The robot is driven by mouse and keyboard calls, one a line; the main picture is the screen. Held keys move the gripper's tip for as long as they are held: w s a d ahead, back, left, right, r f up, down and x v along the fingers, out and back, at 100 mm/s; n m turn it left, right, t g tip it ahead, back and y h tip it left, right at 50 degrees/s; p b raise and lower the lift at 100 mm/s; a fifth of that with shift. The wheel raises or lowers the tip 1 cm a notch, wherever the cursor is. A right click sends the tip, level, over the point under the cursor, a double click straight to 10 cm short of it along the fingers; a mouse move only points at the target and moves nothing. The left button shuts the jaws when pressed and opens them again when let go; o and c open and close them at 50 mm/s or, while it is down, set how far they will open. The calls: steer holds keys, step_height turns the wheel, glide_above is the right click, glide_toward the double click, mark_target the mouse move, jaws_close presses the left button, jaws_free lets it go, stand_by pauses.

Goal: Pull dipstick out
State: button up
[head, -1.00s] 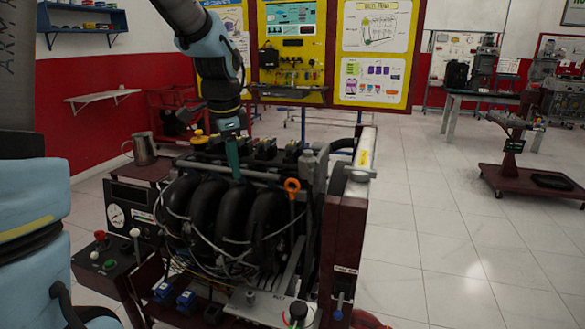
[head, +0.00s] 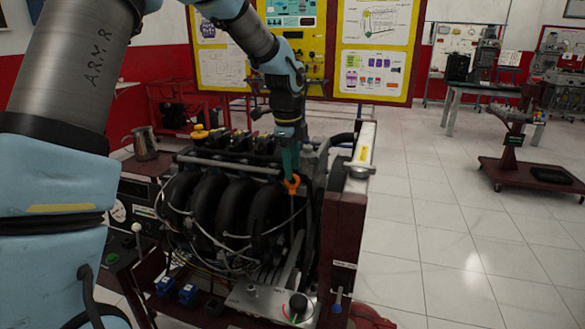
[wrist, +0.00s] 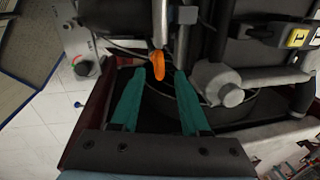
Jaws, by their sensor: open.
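The dipstick has an orange ring handle (head: 292,184) and stands at the front right of the engine (head: 235,205), beside the black intake pipes. My gripper (head: 291,173) is right above and behind the handle in the head view, with its teal fingers pointing down. In the wrist view the orange handle (wrist: 158,64) lies just beyond the fingertips, between their lines. My gripper (wrist: 160,74) is open there, with nothing between its fingers. The lower part of the dipstick is hidden among the engine parts.
A dark red frame post (head: 343,230) stands close on the right of the engine. A metal jug (head: 145,143) is at the back left. Loose wires and hoses run over the engine front. The tiled floor (head: 450,230) to the right is clear.

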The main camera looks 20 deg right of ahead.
steer(key=shift+w+f, duration=0.1)
steer(key=shift+f, duration=0.7)
steer(key=shift+c, duration=0.3)
jaws_close()
stand_by(0.6)
